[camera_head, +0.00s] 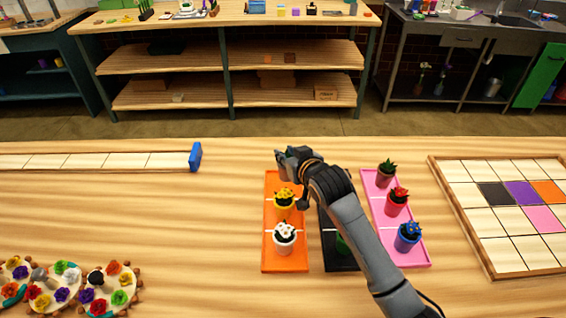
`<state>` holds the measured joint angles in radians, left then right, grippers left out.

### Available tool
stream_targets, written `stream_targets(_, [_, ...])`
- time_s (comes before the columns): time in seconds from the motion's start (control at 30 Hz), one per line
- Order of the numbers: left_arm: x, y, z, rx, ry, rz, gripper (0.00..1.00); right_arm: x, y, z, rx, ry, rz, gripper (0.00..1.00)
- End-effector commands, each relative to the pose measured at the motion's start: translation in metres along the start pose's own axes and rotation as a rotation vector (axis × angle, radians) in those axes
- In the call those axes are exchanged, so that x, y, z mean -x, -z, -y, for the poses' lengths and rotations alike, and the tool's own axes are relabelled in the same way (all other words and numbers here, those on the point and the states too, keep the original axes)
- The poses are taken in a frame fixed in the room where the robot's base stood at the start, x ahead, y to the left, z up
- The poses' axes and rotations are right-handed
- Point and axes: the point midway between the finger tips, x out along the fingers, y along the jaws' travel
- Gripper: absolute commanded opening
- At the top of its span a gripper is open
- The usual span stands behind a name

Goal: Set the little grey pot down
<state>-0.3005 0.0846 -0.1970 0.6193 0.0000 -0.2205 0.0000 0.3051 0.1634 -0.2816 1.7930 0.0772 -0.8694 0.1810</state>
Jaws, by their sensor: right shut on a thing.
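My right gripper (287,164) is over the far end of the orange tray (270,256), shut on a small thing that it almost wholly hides. The little grey pot cannot be made out clearly, and I cannot tell whether the held thing touches the tray. My left gripper is not in view.
My right arm covers most of a black tray (340,262) with a green plant. The pink tray (423,262) holds a dark red pot (386,180), a red pot (395,210) and a blue pot (406,244). A wooden grid (481,262) lies right; flower-filled discs lie front left.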

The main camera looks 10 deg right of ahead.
Motion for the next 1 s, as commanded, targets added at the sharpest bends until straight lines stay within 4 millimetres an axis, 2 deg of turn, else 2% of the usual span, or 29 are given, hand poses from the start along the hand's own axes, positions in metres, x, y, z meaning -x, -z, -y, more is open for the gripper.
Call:
stream_targets(0.1, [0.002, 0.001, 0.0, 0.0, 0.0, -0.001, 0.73, -0.017, -0.005, 0.0, 0.001, -0.001, -0.006, 0.0])
stream_targets(0.33, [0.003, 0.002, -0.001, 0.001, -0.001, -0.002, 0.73, -0.034, -0.015, 0.002, 0.001, 0.0, -0.005, 0.0])
stream_targets(0.53, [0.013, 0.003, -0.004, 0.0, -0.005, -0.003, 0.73, -0.041, -0.039, 0.002, 0.0, 0.0, -0.006, 0.0])
stream_targets(0.93, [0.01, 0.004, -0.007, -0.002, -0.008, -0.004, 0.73, -0.044, -0.045, 0.002, 0.001, 0.0, -0.007, 0.0])
stream_targets(0.97, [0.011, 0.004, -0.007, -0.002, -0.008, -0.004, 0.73, -0.044, -0.046, 0.002, 0.001, -0.001, -0.004, 0.28])
stream_targets(1.0, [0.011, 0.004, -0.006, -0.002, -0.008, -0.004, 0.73, -0.044, -0.046, 0.001, 0.001, -0.001, -0.004, 0.37])
